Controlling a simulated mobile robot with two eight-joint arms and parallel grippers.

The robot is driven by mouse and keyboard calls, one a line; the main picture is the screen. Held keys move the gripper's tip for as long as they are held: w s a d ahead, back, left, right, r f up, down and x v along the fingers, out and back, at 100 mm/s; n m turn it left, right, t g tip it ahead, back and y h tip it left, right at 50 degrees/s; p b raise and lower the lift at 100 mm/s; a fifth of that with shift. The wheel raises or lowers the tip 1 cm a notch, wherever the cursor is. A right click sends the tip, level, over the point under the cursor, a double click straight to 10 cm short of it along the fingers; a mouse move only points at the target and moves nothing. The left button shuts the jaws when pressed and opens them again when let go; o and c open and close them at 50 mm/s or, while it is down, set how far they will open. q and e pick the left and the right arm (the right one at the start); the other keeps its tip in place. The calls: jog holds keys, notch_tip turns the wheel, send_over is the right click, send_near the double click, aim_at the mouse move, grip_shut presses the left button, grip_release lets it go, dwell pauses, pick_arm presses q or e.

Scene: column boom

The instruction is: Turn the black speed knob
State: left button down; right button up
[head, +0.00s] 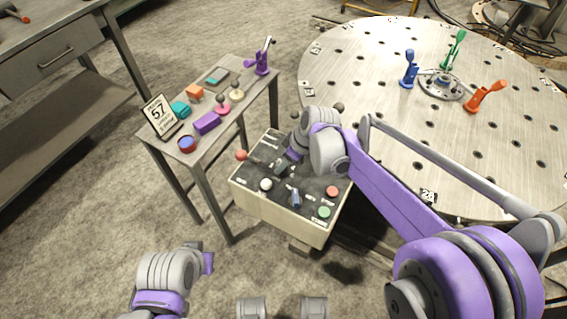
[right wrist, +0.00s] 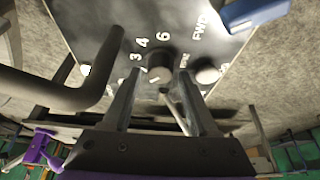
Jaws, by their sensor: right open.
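The black speed knob (right wrist: 158,68) shows in the right wrist view, on a dark panel with white numbers such as 3, 4 and 6 around it. My right gripper (right wrist: 155,76) is open, with one finger on each side of the knob. I cannot tell whether either finger touches it. In the head view the right gripper (head: 283,167) is over the control box (head: 275,216) near its far edge, and the knob cannot be made out there. My left gripper (head: 207,262) is low at the left, away from the box; its fingers are not clear.
The box also carries a red ball (head: 241,155), a white ball (head: 266,184), a blue lever (head: 295,198), a red button (head: 332,191) and a green button (head: 324,211). A grey bent bar (right wrist: 75,92) is close by the gripper. A round perforated table (head: 385,100) stands behind right.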

jog(key=shift+w+a+f, duration=0.15)
jog(key=shift+a+f, duration=0.05)
jog(key=shift+f, duration=0.4)
grip_shut()
jog(key=shift+m, duration=0.4)
jog(key=m+t+h+p, duration=0.1)
jog(key=m, duration=0.1)
jog(key=shift+a+r+m, duration=0.1)
jog(key=shift+m, duration=0.3)
jog(key=m+h, duration=0.1)
jog(key=m, duration=0.1)
jog(key=m+p, duration=0.1)
jog(key=m, duration=0.2)
jog(key=shift+a+t+h, duration=0.1)
jog(key=shift+t+h, duration=0.3)
jog(key=shift+s, duration=0.2)
